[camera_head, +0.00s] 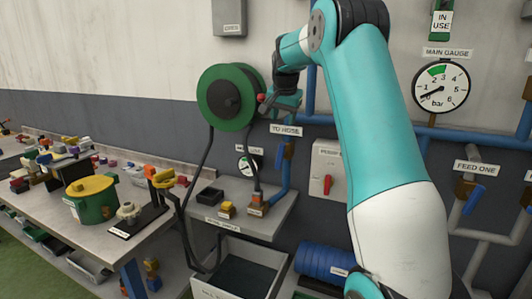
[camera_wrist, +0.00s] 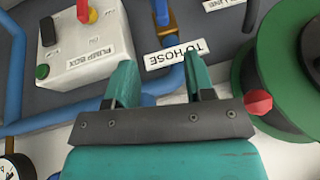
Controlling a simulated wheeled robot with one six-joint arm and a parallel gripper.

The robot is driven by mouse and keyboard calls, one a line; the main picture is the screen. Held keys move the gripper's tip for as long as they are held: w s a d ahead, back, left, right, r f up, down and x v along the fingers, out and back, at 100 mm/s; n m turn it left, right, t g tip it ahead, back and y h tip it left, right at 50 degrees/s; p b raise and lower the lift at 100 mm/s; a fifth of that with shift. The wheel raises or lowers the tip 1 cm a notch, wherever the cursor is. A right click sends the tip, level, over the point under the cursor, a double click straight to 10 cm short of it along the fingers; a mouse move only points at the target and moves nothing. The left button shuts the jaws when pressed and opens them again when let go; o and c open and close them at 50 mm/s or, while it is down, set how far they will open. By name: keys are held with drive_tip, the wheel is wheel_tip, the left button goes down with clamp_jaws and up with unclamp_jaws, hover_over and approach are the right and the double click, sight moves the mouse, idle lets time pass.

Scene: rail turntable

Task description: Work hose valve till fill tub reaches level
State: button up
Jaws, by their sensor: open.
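The tub (camera_head: 283,258) stands on the floor below the shelf, grey with a dark inside; its level cannot be read. A green hose reel (camera_head: 213,98) hangs on the wall, and its dark hose (camera_head: 186,220) runs down towards the tub. The TO HOSE label (camera_head: 286,130) sits on the blue pipe; below it a valve with an orange-brown body (camera_head: 281,160) is small. In the wrist view the valve shows upside down with a blue handle (camera_wrist: 161,12). My gripper (camera_head: 285,101) is open and empty beside the reel; its fingers (camera_wrist: 160,62) point towards the label, apart from the valve.
A white pump box (camera_head: 326,170) with a red switch is right of the valve. The main gauge (camera_head: 440,87) and FEED ONE valve (camera_head: 474,190) are further right. A small shelf (camera_head: 272,222) juts out above the tub. A cluttered workbench (camera_head: 150,222) fills the left.

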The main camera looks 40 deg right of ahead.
sight(282, 148)
drive_tip(key=p+x, duration=0.5)
drive_tip(key=x, duration=1.1)
drive_tip(key=shift+w+d+f, duration=0.1)
drive_tip(key=shift+d+f, duration=0.05)
drive_tip(key=shift+f, duration=0.1)
